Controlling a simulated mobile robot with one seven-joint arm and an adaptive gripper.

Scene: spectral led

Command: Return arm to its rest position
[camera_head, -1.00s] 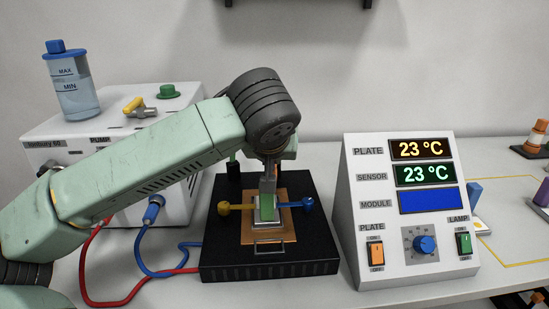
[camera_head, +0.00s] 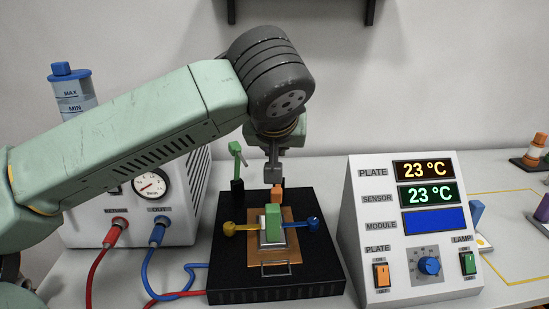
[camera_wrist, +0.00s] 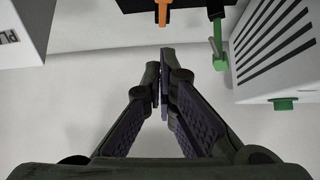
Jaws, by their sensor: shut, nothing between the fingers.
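My arm reaches in from the left in the head view, its pale green link crossing in front of the white pump box. My gripper (camera_head: 274,178) hangs above the black plate unit (camera_head: 330,270), a little behind and above the green block (camera_head: 273,222). It is shut and empty. In the wrist view my gripper's fingertips (camera_wrist: 163,95) are together with nothing between them. The green block stands on the copper-coloured plate (camera_head: 258,255) between a yellow-knobbed and a blue-knobbed clamp arm.
The white control box (camera_head: 365,215) with displays reading 23 °C stands close on the right. The pump box (camera_head: 185,215) with a gauge stands on the left, its red hose (camera_head: 95,265) and blue hose (camera_head: 145,270) running forward. A small green lever (camera_head: 236,150) stands behind the plate unit.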

